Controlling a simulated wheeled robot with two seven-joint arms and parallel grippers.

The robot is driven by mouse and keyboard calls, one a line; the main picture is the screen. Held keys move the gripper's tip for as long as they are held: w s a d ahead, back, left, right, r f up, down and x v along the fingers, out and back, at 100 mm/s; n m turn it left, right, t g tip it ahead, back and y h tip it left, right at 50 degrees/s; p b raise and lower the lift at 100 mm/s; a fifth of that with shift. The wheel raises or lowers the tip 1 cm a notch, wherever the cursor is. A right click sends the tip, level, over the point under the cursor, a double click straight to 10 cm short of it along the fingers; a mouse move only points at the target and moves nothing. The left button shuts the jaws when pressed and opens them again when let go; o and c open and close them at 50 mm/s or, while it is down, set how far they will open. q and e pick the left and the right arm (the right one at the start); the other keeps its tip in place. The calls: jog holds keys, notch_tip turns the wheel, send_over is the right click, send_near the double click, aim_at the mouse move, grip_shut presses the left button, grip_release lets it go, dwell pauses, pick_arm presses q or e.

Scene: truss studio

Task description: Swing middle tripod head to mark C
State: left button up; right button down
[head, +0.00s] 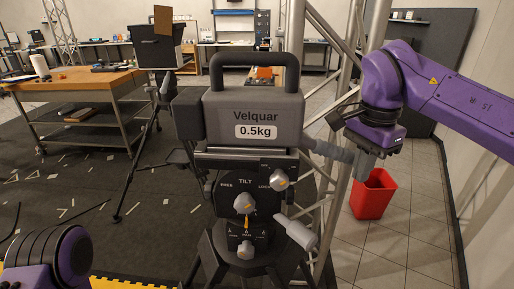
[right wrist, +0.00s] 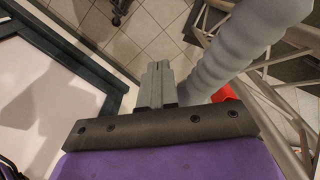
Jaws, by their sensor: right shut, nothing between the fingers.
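The middle tripod head (head: 265,185) stands in the centre of the head view, with a grey camera marked Velquar 0.5kg (head: 255,112) on top. Its front has a TILT dial with a pale knob (head: 243,203). Below it is a small panel of marks (head: 247,236) with a yellow pointer above; its letters are too small to read surely. A grey ridged handle (head: 328,150) sticks out to the right; it also shows in the right wrist view (right wrist: 245,45). My right gripper (head: 367,170) is shut and empty beside the handle's outer end, its fingers (right wrist: 158,85) left of the handle there. My left gripper is out of view.
A red bin (head: 374,194) stands on the tiles behind my right gripper. A metal truss (head: 335,190) rises just behind the handle. A wooden workbench (head: 75,85) and another tripod (head: 150,140) are at the left. A pale lever (head: 296,232) juts from the tripod head's lower right.

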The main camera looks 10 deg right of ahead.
aim_at(353, 157)
jog(key=shift+w, duration=0.1)
jog(key=shift+w+a+p, duration=0.15)
jog(key=shift+w+p, duration=0.65)
jog(key=shift+w, duration=0.3)
jog(key=shift+w+a+p, duration=0.1)
jog(key=shift+w+p, duration=0.3)
jog(key=shift+p, duration=0.1)
jog(key=shift+w+a+p, duration=0.1)
jog(key=shift+w+p, duration=0.3)
jog(key=shift+w, duration=0.25)
